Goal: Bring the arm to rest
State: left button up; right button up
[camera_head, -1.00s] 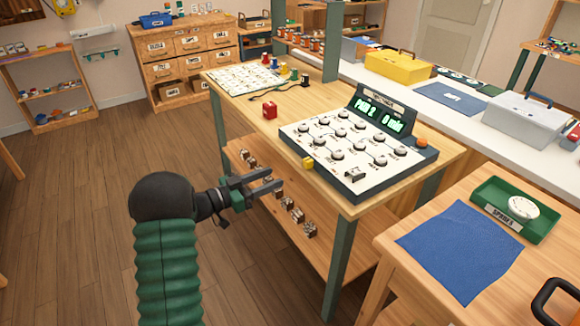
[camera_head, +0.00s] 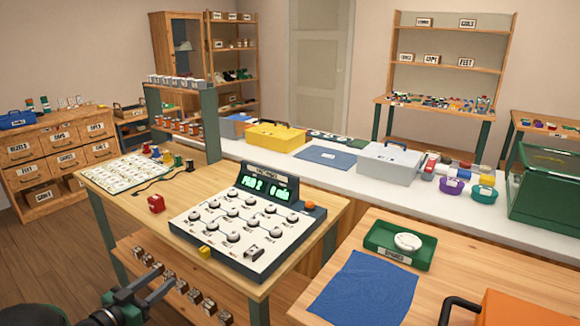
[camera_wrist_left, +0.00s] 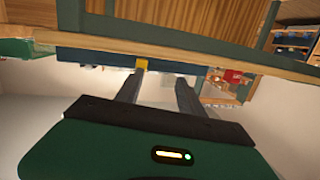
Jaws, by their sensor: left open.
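My left gripper (camera_head: 150,290) is low at the bottom left of the head view, in front of the wooden workbench and below its top. Its two dark fingers are apart, with nothing between them; they also show in the left wrist view (camera_wrist_left: 158,85). On the bench, a white dial board (camera_head: 228,224) with several round knobs carries a lit green display (camera_head: 264,189). A small yellow block (camera_head: 205,252) is at the board's front edge, and it shows beyond the fingers in the wrist view (camera_wrist_left: 141,64). My right gripper is not in view.
A red block (camera_head: 156,204) and a white chart sheet (camera_head: 122,173) lie on the bench. Several small parts (camera_head: 180,287) sit on the shelf below. A side table at right holds a blue cloth (camera_head: 365,287) and a green tray (camera_head: 399,247).

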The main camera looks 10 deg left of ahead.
pick_arm(q)
jog(key=d+f+n+g+y, duration=0.2)
jog(key=d+g+y, duration=0.1)
jog(key=d, duration=0.3)
jog(key=d+f+n+g+y, duration=0.1)
jog(key=d+f+g+y, duration=0.15)
jog(key=d, duration=0.35)
jog(key=s+d+f+g+h, duration=0.1)
jog(key=s+d+f+g, duration=0.25)
jog(key=s+d, duration=0.5)
jog(key=s+d+f+g+h, duration=0.1)
jog(key=s+d+f+g, duration=0.4)
jog(key=s, duration=0.6)
jog(key=w+p+v, duration=0.2)
jog(key=p+v, duration=0.9)
jog(key=w+d+r+p+v, duration=0.1)
jog(key=w+p+v, duration=0.2)
jog(key=p+v, duration=0.8)
jog(key=shift+s+r, duration=0.65)
jog(key=shift+r, duration=0.1)
